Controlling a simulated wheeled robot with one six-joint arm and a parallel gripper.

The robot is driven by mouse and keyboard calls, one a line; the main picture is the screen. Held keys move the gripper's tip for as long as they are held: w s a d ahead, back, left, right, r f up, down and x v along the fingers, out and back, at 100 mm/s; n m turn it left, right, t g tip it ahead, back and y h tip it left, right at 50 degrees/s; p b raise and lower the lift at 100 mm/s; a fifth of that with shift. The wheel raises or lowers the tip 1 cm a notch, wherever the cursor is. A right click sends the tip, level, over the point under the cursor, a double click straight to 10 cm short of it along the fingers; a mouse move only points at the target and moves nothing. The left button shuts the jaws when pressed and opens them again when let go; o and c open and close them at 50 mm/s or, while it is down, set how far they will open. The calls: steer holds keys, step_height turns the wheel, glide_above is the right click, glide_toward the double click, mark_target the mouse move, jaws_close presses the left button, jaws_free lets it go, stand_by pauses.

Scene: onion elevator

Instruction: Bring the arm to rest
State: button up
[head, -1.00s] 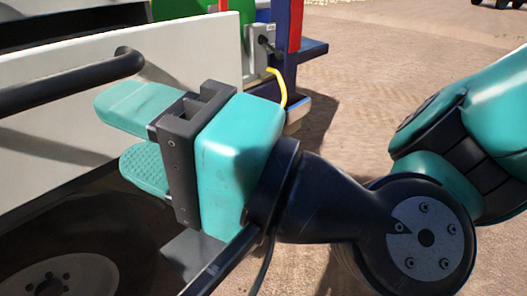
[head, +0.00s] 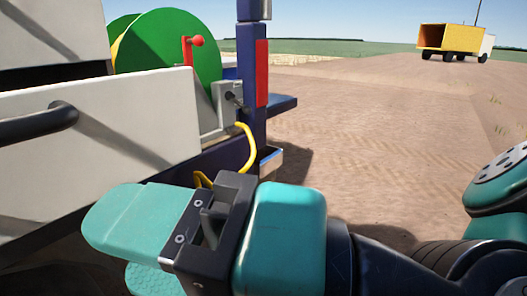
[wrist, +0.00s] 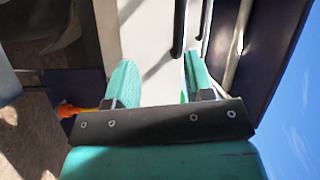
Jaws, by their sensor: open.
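My gripper (head: 118,250) is in the lower left of the head view, with teal fingers pointing left. Its fingers stand apart with nothing between them. In the wrist view my gripper (wrist: 158,85) shows two teal fingers, open, with a white panel beyond them. My arm runs from the gripper to the lower right corner of the head view. The lower finger is partly cut off by the bottom edge of the head view.
A white side panel (head: 130,125) with a black handle (head: 40,123) is close to the gripper. Behind it are a green reel (head: 165,45), a red lever (head: 191,48) and a dark blue post (head: 250,75). A yellow cable (head: 248,150) hangs there. A yellow truck (head: 445,38) stands far off on open dirt.

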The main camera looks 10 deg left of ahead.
steer(key=w+d+f+n+h, duration=0.5)
steer(key=w+d+f+h, duration=0.3)
steer(key=d, duration=0.3)
steer(key=d+f+h, duration=0.5)
steer(key=d+h, duration=0.1)
steer(key=d, duration=0.7)
step_height(320, 180, up, 14)
steer(key=s+g+p, duration=0.1)
steer(key=p, duration=1.3)
steer(key=shift+r, duration=0.15)
steer(key=shift+s, duration=0.1)
